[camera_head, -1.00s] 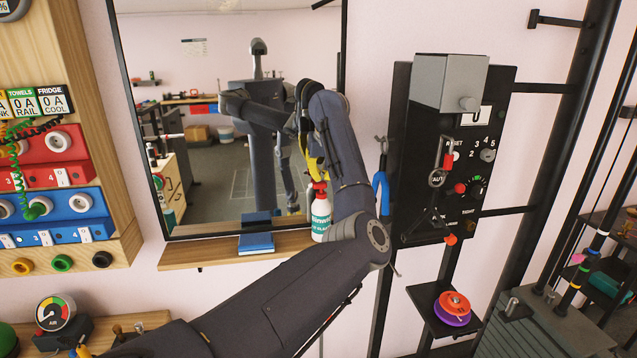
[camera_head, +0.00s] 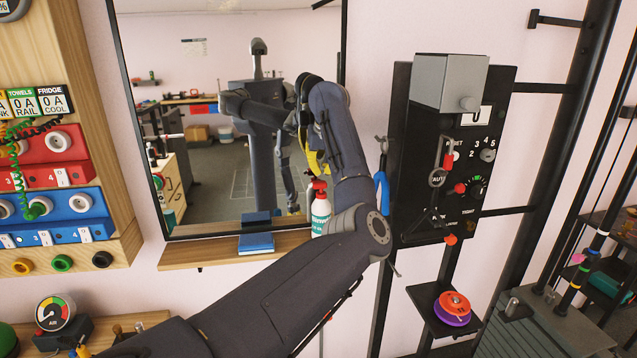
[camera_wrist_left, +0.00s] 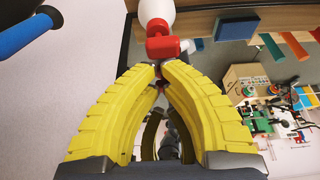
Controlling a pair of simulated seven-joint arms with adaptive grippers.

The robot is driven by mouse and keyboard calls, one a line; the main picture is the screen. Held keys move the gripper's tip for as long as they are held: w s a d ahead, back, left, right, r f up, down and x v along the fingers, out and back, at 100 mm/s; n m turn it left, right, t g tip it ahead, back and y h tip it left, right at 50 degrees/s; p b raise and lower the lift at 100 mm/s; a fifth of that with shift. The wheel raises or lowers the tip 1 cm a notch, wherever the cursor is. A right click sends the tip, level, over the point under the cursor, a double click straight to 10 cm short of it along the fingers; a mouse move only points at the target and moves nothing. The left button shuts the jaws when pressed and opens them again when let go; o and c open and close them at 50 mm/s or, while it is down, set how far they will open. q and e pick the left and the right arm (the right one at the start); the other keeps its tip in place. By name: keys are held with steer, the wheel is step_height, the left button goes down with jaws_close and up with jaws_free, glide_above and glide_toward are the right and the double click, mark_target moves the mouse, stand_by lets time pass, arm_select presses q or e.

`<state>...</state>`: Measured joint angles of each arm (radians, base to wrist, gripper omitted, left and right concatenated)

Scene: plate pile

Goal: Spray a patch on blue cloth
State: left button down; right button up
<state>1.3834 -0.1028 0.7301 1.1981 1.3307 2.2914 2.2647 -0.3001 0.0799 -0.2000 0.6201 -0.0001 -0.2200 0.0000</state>
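The blue cloth (camera_head: 256,243) lies folded on the wooden shelf below the mirror. In the left wrist view a blue block, likely the cloth (camera_wrist_left: 235,22), shows at the top. A white spray bottle (camera_head: 320,210) with a red head stands upright on the shelf, right of the cloth, partly behind my left arm. My left gripper (camera_head: 319,165) is just above the bottle's head. In the left wrist view its yellow fingertips (camera_wrist_left: 162,70) come nearly together right beside the bottle's red head (camera_wrist_left: 165,42). I cannot tell whether they touch it. My right gripper is not directly in view.
The mirror (camera_head: 205,110) stands close behind the shelf (camera_head: 190,258). A black control panel (camera_head: 430,150) with a blue handle (camera_head: 381,190) is close on the right of my arm. A wooden switch panel (camera_head: 110,120) is on the left. The shelf's left end is clear.

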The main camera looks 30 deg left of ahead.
arm_select(q)
steer(key=shift+r, duration=2.8)
